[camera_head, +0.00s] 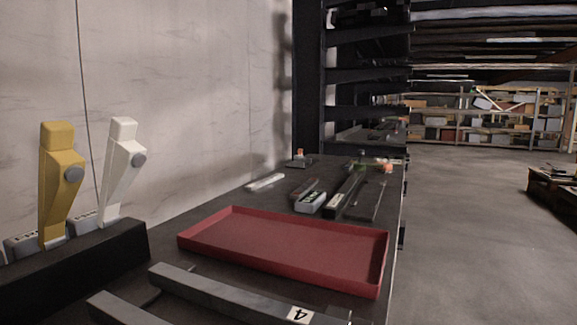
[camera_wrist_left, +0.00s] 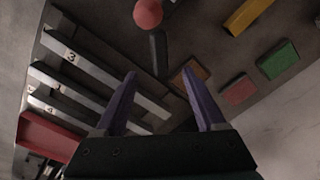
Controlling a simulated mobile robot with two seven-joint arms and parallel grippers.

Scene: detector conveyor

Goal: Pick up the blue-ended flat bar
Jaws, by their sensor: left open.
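I cannot make out a flat bar with a blue end in either view. My left gripper (camera_wrist_left: 159,70) shows in the left wrist view with two purple-blue fingers spread apart. It is open, with nothing held between the fingers. A dark upright piece (camera_wrist_left: 158,52) with a red ball (camera_wrist_left: 148,13) near its top appears beyond and between the fingertips. A brown flat piece (camera_wrist_left: 196,72) lies partly hidden behind the right finger. My right gripper is in neither view.
A red tray (camera_head: 384,262) sits on the dark bench, with grey rails (camera_head: 230,294) marked 4 in front. Yellow (camera_head: 60,170) and white (camera_head: 122,165) handheld tools stand at left. The wrist view shows green (camera_wrist_left: 278,60) and red (camera_wrist_left: 239,90) blocks and a yellow bar (camera_wrist_left: 247,15).

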